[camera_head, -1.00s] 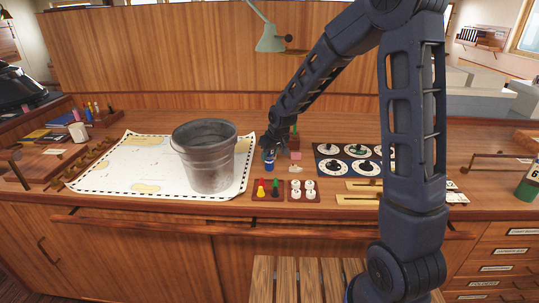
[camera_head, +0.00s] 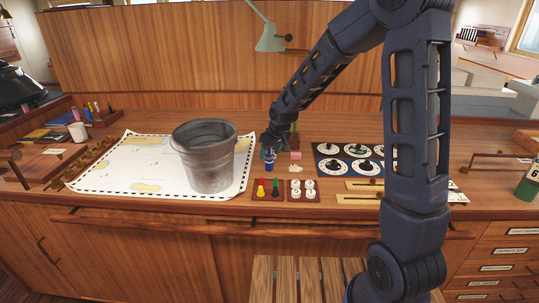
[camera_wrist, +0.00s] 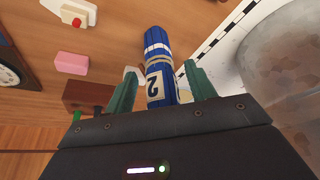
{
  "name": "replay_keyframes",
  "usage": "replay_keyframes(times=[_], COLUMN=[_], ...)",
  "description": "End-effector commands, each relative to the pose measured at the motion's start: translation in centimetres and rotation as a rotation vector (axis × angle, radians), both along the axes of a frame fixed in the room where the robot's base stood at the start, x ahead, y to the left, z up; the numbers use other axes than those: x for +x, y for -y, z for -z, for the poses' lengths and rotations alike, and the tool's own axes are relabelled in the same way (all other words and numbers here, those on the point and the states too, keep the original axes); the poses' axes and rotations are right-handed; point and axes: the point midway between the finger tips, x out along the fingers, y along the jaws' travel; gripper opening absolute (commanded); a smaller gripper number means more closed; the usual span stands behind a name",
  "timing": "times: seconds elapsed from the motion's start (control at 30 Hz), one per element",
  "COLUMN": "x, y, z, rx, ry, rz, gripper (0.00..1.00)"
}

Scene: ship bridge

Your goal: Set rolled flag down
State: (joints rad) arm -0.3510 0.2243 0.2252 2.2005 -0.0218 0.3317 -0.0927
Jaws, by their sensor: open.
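The rolled flag (camera_wrist: 158,65) is a blue roll with white bands, a tan tie and a "2" label. In the head view the flag (camera_head: 269,166) appears upright on the desk, just right of the metal bucket. My gripper (camera_wrist: 160,88) is open, with its green fingers on either side of the flag and visible gaps between them and it. In the head view my gripper (camera_head: 270,151) is at the flag's upper end. The flag's lower end and its contact with the desk are not clear in the wrist view.
The bucket (camera_head: 205,170) stands on the chart (camera_head: 120,165) close to the left. A pink block (camera_head: 295,155), a peg tray with red, yellow and green pieces (camera_head: 268,190) and a dial panel (camera_head: 352,160) are nearby. The desk (camera_head: 320,132) is clear behind the dials.

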Motion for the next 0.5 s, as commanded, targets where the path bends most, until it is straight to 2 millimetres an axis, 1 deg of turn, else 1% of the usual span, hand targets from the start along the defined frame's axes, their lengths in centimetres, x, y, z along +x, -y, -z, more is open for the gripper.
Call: replay_keyframes(times=[0.1, 0.5], x=[-0.5, -2.4], y=[0.5, 2.0], z=[-1.8, -7.6], rx=[0.000, 0.001], ry=[0.003, 0.003], rz=[0.001, -0.001], gripper=[0.55, 0.55])
